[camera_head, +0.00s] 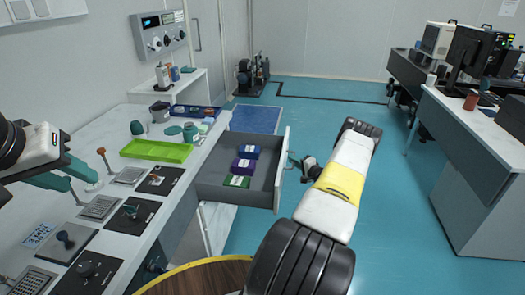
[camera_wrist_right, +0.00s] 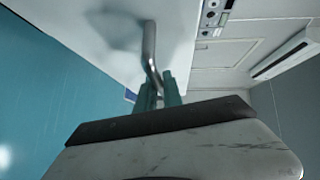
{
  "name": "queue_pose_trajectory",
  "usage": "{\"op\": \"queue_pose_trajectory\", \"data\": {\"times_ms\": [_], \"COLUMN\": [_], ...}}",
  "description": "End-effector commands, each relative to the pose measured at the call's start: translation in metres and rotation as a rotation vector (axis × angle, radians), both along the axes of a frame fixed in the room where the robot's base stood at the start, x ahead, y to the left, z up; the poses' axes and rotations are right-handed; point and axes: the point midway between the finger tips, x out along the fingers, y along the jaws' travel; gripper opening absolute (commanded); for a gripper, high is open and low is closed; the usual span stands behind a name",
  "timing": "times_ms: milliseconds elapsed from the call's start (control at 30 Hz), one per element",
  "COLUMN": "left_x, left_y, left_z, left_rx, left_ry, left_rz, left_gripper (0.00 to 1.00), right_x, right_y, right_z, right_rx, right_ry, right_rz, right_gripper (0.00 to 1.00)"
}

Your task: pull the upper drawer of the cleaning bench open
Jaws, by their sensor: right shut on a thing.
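The upper drawer (camera_head: 212,192) of the white cleaning bench (camera_head: 178,205) stands pulled out, its grey tray open to view. Blue, purple and green packs lie inside it. My right gripper (camera_head: 297,163) is at the drawer's front, partly hidden by my own arm in the head view. In the right wrist view, its teal fingers (camera_wrist_right: 159,92) are shut on the bent metal handle (camera_wrist_right: 150,50) of the drawer front. My left gripper (camera_head: 84,180) is open and empty above the left part of the bench.
The bench top carries a green tray (camera_head: 156,151), a blue tray (camera_head: 195,111), bottles and several black and metal plates. A round wooden top (camera_head: 205,278) is at the front. A desk with monitors (camera_head: 468,128) stands at right; teal floor (camera_head: 400,225) between is clear.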

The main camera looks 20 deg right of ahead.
Motion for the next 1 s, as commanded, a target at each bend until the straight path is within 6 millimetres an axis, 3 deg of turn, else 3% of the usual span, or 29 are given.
{"op": "queue_pose_trajectory", "data": {"times_ms": [233,667,700,800,1000], "left_x": [0.0,0.0,0.0,0.0,0.0], "left_y": [0.0,0.0,0.0,0.0,0.0], "left_z": [0.0,0.0,0.0,0.0,0.0], "left_rx": [0.0,0.0,0.0,0.0,0.0], "left_ry": [0.0,0.0,0.0,0.0,0.0], "left_rz": [0.0,0.0,0.0,0.0,0.0], "left_gripper": [0.36,0.36,0.36,0.36,0.36], "right_x": [-0.013,-0.015,-0.015,-0.015,-0.014], "right_y": [-0.018,-0.021,-0.021,-0.021,-0.021], "right_z": [-0.002,-0.002,-0.002,-0.002,-0.001], "right_rx": [0.0,0.001,0.001,0.001,0.001], "right_ry": [0.003,0.003,0.003,0.002,0.001], "right_rz": [0.0,0.0,0.0,0.001,0.0], "right_gripper": [0.0,0.0,0.13,0.32,0.33]}}
